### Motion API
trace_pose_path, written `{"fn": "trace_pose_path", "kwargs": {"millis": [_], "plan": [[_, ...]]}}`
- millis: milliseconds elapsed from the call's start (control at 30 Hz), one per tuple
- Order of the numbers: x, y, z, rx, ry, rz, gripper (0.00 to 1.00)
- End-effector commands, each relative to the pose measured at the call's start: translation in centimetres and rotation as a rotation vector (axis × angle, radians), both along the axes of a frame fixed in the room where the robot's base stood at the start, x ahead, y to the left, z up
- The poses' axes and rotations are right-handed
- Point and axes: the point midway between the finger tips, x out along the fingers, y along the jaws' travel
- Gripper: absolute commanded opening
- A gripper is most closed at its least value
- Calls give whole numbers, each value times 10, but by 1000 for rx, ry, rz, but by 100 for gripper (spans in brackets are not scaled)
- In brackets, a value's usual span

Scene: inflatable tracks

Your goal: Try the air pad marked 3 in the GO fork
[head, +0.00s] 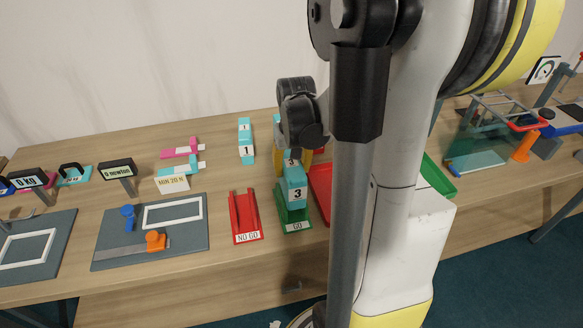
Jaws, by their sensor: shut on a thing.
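The air pad marked 3 (295,190) is a turquoise block with a white label. It stands upright at the green GO fork (294,225); whether it sits between the prongs or just above them I cannot tell. My gripper (293,158) is above the pad and shut on its upper part, mostly hidden behind my dark wrist. The red NO GO fork (245,217) stands just left of the GO fork, empty.
A red tray (320,190) and a green tray (438,176) lie to the right, partly behind my arm. A grey board (150,232) with orange and blue parts and a MIN 20 N sign (173,184) are left.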

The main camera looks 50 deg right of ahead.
Motion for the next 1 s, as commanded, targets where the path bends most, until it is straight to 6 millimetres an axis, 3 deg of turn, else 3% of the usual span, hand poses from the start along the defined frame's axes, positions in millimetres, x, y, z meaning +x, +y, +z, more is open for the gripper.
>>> {"fn": "trace_pose_path", "kwargs": {"millis": [1000], "plan": [[0,0,-13,0,0,0,13]]}}
